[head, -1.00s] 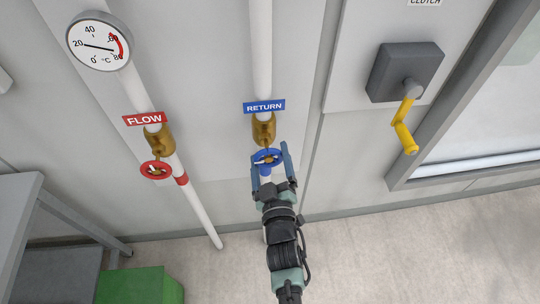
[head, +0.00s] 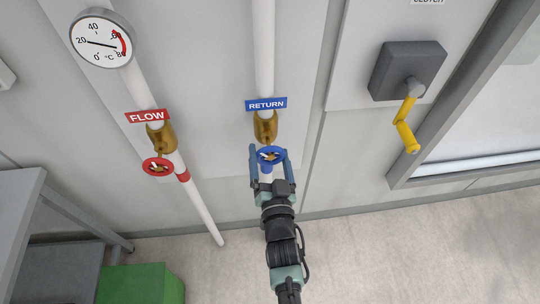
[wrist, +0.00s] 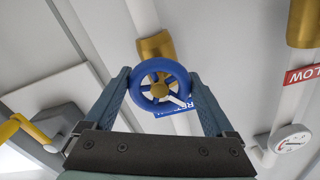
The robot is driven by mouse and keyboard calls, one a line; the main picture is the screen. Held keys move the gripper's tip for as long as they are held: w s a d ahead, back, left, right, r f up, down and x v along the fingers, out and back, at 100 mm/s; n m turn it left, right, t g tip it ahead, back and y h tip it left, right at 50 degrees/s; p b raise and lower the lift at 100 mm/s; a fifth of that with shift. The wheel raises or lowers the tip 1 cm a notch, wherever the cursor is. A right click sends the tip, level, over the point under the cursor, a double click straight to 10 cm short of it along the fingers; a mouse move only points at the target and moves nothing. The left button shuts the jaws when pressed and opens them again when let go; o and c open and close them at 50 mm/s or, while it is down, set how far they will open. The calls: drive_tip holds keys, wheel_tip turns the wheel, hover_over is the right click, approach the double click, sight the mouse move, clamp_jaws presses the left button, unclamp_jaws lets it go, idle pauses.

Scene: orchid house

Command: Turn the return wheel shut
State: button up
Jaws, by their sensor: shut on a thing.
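The blue return wheel (head: 270,155) sits on a brass valve (head: 265,127) on the white pipe under the blue RETURN label (head: 266,104). My gripper (head: 268,160) is at the wheel, with one finger on each side of its rim. In the wrist view my gripper (wrist: 162,90) is shut on the blue wheel (wrist: 162,86), whose spokes and brass hub face the camera. The RETURN label is mostly hidden behind the wheel there.
The red flow wheel (head: 158,167) hangs on the left pipe under the FLOW label (head: 148,116), below a dial gauge (head: 101,40). A grey box with a yellow crank (head: 406,125) is on the right. A green box (head: 138,284) stands on the floor at lower left.

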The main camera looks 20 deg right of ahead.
drive_tip(key=m+b, duration=0.1)
drive_tip(key=m, duration=0.3)
drive_tip(key=shift+f+m, duration=0.1)
drive_tip(key=shift+m, duration=0.2)
drive_tip(key=shift+a+m+b, duration=0.1)
drive_tip(key=shift+m+b, duration=0.8)
drive_tip(key=shift+m, duration=0.7)
drive_tip(key=o, duration=1.1)
drive_tip(key=shift+r, duration=0.2)
drive_tip(key=shift+s, duration=0.15)
drive_tip(key=shift+s, duration=0.3)
drive_tip(key=v, duration=1.2)
drive_tip(key=shift+a, duration=0.15)
